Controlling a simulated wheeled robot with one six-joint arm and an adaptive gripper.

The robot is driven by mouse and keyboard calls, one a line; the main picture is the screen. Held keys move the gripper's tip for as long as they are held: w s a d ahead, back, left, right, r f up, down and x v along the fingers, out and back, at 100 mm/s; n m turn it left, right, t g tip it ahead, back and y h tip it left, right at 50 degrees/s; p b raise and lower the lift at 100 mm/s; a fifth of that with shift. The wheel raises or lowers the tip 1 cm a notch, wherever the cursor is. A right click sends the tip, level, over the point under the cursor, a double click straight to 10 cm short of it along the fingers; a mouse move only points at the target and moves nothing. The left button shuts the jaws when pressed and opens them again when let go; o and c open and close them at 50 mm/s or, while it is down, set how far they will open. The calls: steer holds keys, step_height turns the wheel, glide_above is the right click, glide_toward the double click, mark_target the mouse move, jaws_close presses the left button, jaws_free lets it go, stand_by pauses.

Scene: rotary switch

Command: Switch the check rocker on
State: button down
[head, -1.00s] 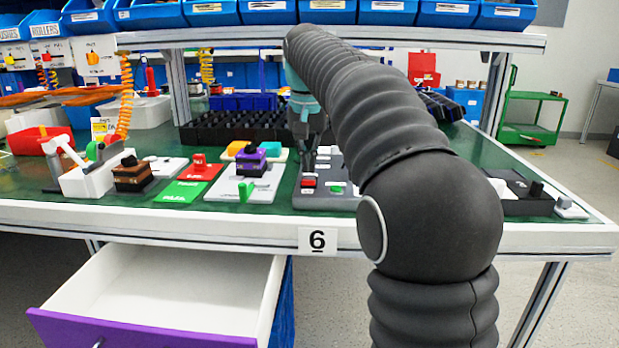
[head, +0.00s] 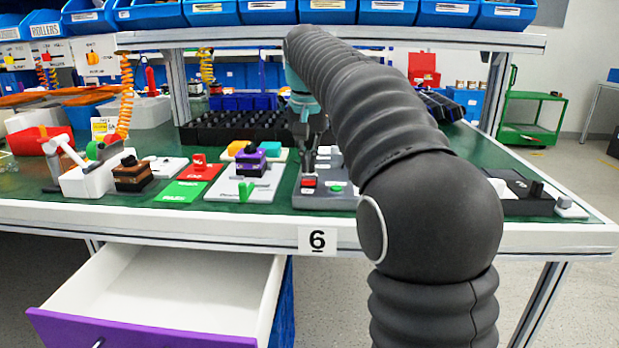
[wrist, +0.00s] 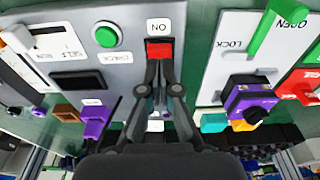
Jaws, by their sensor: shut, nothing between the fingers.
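A grey control panel (wrist: 204,28) lies on the bench and also shows in the head view (head: 325,202). It carries a red rocker (wrist: 159,49) with a white ON label beside it. A green round button (wrist: 106,35) and a CHECK label (wrist: 112,57) are to the rocker's left in the wrist view. My gripper (wrist: 159,66) is shut and empty, its fingertips at the rocker's near edge and covering part of it. I cannot tell whether they touch it. In the head view my gripper (head: 308,174) points down just over the red rocker (head: 308,183).
A black switch (wrist: 78,80) and a SELF RUN label are on the same panel. A pale plate with a green handle and a purple block (head: 251,160) stands to the left. Black trays (head: 235,128) are behind. An open drawer (head: 170,295) juts out below the bench.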

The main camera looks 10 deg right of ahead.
mark_target(308, 180)
steer(key=shift+f+b, duration=0.6)
steer(key=shift+f, duration=0.45)
stand_by(0.5)
steer(key=shift+r, duration=0.1)
step_height(308, 180, up, 5)
steer(key=p, duration=0.5)
steer(key=shift+r, duration=0.9)
